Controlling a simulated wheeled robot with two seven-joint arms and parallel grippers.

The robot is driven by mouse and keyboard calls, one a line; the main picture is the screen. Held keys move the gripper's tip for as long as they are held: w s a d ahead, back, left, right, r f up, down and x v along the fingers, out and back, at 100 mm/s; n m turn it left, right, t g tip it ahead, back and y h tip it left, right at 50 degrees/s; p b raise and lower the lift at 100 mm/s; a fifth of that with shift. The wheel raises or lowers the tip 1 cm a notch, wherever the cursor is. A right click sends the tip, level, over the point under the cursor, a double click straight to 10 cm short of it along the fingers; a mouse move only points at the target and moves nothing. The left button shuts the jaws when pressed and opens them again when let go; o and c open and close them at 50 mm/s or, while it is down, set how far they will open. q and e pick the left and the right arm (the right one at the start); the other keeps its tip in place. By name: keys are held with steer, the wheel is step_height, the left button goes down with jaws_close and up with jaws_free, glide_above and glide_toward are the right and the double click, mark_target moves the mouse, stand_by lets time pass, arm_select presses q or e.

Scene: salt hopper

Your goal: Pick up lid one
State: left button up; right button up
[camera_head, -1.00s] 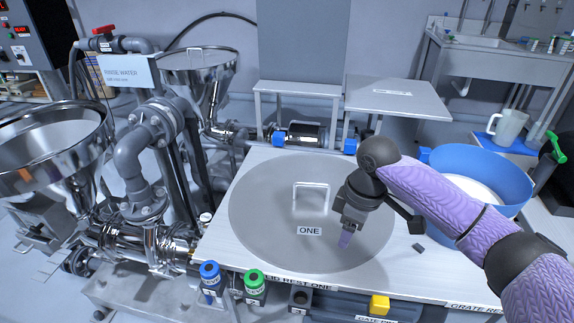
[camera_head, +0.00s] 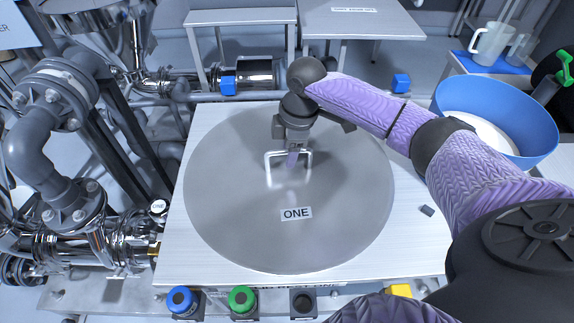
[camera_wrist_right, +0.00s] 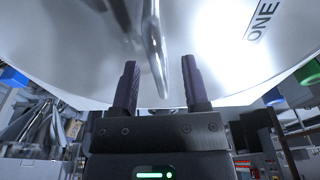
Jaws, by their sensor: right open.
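Lid one (camera_head: 240,225) is a large round grey metal disc with a label reading ONE. It lies flat on a light metal table. Its handle (camera_head: 268,160) is a wire loop standing near the middle of the disc. My right gripper (camera_head: 291,162) is at the handle, pointing down. In the right wrist view the open fingers (camera_wrist_right: 160,88) stand on either side of the handle bar (camera_wrist_right: 157,60). I cannot tell whether either finger touches it. My left gripper is not in view.
The table (camera_head: 180,262) has bare margins around the lid. A small dark block (camera_head: 427,211) lies to its right. A blue tub (camera_head: 535,125) with white contents stands at the right. Grey pipework (camera_head: 45,145) crowds the left. Blue and green capped holders (camera_head: 241,299) line the front edge.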

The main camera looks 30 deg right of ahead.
steer(key=f, duration=0.3)
steer(key=shift+a+b, duration=0.2)
steer(key=shift+b, duration=0.15)
steer(key=shift+r, duration=0.2)
steer(key=shift+c, duration=0.2)
jaws_close()
steer(key=shift+w, duration=0.1)
stand_by(0.4)
